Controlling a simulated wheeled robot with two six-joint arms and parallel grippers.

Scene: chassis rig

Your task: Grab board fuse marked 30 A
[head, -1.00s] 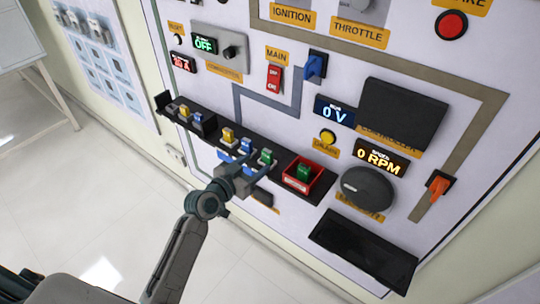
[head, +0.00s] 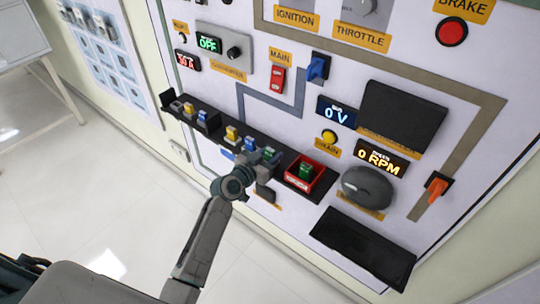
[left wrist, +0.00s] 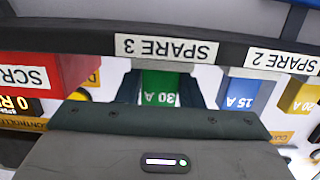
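The green fuse marked 30 A (left wrist: 160,92) stands in the black rack at the SPARE 3 label (left wrist: 166,48). It shows as a small green block (head: 270,153) in the head view, partly behind my gripper. My left gripper (head: 258,160) is at the rack's front. In the left wrist view its fingers (left wrist: 163,82) stand on either side of the green fuse, with small gaps seeming to show between them and it. It looks open. My right gripper is not in view.
A blue 15 A fuse (left wrist: 235,96) and a yellow 20 A fuse (left wrist: 302,98) stand beside it in the rack (head: 218,127). A red box (head: 316,182) holding another green fuse (head: 305,169) is on the other side. A dark knob (head: 367,187) lies further right.

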